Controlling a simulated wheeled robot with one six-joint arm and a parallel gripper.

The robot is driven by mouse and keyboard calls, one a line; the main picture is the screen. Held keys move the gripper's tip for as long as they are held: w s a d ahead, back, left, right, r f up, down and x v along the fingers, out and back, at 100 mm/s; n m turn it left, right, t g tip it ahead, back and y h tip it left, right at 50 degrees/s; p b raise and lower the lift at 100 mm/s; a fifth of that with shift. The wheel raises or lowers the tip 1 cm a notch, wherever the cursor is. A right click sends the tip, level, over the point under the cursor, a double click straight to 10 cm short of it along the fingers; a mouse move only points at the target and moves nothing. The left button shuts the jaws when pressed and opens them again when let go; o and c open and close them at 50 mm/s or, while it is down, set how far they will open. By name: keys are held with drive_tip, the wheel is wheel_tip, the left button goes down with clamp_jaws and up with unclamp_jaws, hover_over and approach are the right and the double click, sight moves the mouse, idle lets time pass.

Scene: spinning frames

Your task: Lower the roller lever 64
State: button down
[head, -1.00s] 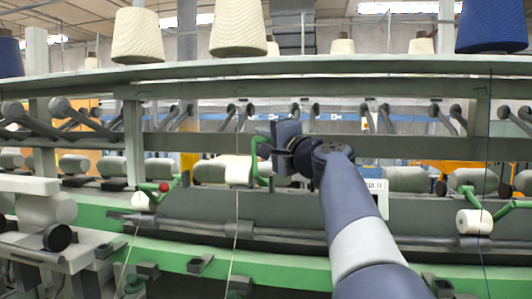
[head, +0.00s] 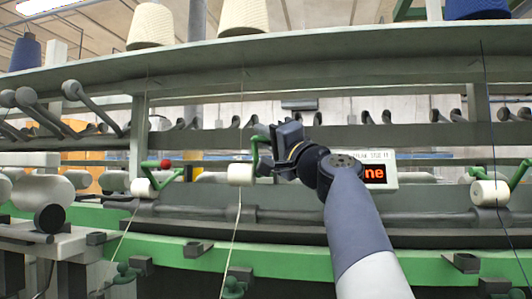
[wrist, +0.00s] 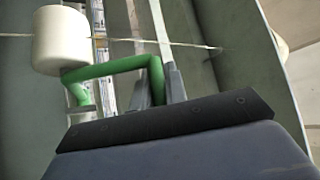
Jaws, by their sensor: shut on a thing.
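A green lever (head: 255,150) with a white roller (head: 240,174) stands at the middle of the machine front in the head view. No number is readable on it. My gripper (head: 264,163) is shut on this lever, at the right of the roller. In the wrist view the green lever (wrist: 110,68) runs from the cream roller (wrist: 62,40) at upper left to my gripper (wrist: 162,82). A thin thread (wrist: 185,44) passes the roller there. The exact finger contact is partly hidden by my gripper body. The roller sits slightly higher than the neighbouring ones.
A similar lever with a roller (head: 142,187) and a red ball (head: 166,164) stands left; another roller (head: 490,193) stands right. A display (head: 376,173) reads "ne", partly hidden by my arm. A long shelf (head: 300,55) with yarn cones (head: 150,25) is above. Threads hang down in front.

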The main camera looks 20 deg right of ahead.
sight(254, 154)
drive_tip(key=b, duration=0.1)
drive_tip(key=f+n+y+b, duration=0.1)
drive_tip(key=f+b, duration=0.1)
drive_tip(key=shift+s+a+f, duration=0.2)
drive_tip(key=shift+s+a, duration=0.05)
drive_tip(key=shift+s, duration=0.1)
drive_tip(key=f+b, duration=0.2)
drive_tip(key=b, duration=0.1)
drive_tip(key=f+b, duration=0.1)
drive_tip(key=shift+s+a+b, duration=0.25)
drive_tip(key=shift+s+b, duration=0.1)
drive_tip(key=shift+s, duration=0.05)
drive_tip(key=c, duration=1.4)
unclamp_jaws()
drive_tip(key=shift+c, duration=0.2)
drive_tip(key=b+v, duration=0.3)
drive_tip(key=v, duration=0.8)
drive_tip(key=shift+w+a+f, duration=0.1)
drive_tip(key=shift+f, duration=0.05)
